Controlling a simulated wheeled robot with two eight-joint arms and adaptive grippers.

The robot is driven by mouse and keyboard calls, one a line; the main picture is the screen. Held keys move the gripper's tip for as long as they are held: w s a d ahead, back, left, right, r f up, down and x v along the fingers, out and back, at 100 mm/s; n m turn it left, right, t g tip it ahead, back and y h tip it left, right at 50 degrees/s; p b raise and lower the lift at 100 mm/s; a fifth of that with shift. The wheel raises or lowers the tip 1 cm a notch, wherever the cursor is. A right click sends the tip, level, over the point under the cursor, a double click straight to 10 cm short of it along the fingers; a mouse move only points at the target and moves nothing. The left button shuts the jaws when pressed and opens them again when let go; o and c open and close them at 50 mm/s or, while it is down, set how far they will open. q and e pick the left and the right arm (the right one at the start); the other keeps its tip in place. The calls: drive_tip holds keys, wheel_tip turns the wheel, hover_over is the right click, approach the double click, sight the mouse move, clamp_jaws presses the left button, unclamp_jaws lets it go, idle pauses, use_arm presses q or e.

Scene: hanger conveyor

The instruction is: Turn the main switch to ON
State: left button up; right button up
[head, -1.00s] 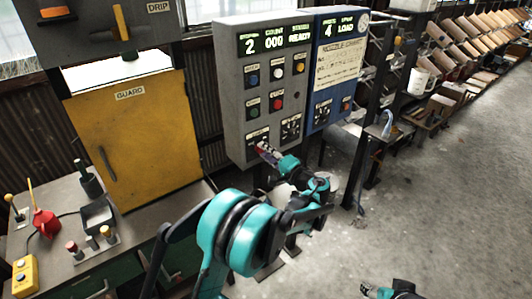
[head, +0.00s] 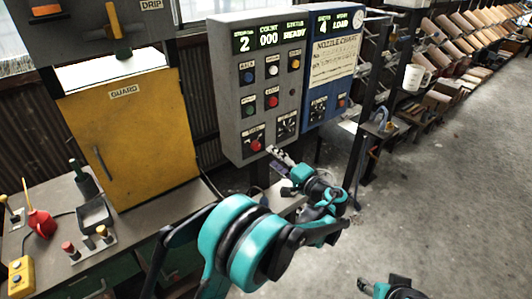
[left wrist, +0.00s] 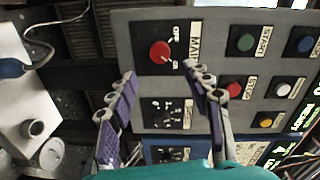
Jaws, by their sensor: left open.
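The main switch is a red round knob (head: 256,145) at the lower left of the grey control panel (head: 228,110). In the left wrist view the red knob (left wrist: 160,52) shows beside its label, with small position marks near it; its exact pointing direction is too small to tell. My left gripper (head: 277,153) is just to the right of and below the knob in the head view. In the left wrist view my left gripper (left wrist: 158,75) is open and empty, its fingers apart, with the knob beyond the gap. My right gripper (head: 370,287) shows only partly at the bottom edge.
Several buttons and a black selector dial (head: 286,126) sit near the switch. A blue panel (head: 312,110) adjoins on the right. A yellow guard door (head: 130,150) and a bench (head: 150,210) stand left. Floor at right is clear.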

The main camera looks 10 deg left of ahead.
use_arm(q)
drive_tip(key=v, duration=0.4)
drive_tip(key=shift+s+d, duration=0.15)
drive_tip(key=shift+d, duration=0.15)
drive_tip(key=shift+a, duration=0.1)
drive_tip(key=s+a+f+n+g+h, duration=0.15)
drive_tip(key=s+a+g+h, duration=0.35)
drive_tip(key=s+a, duration=0.6)
drive_tip(key=s+d+f+n+h, duration=0.1)
drive_tip(key=s+h, duration=0.2)
drive_tip(key=s, duration=0.3)
drive_tip(key=s+d+f+n+t+h, duration=0.1)
drive_tip(key=s+f+h, duration=0.1)
drive_tip(key=s, duration=0.4)
drive_tip(key=s+d+f+n+h, duration=0.2)
drive_tip(key=s+h, duration=0.1)
drive_tip(key=s, duration=0.3)
drive_tip(key=shift+s+h, duration=0.2)
drive_tip(key=shift+h, duration=0.2)
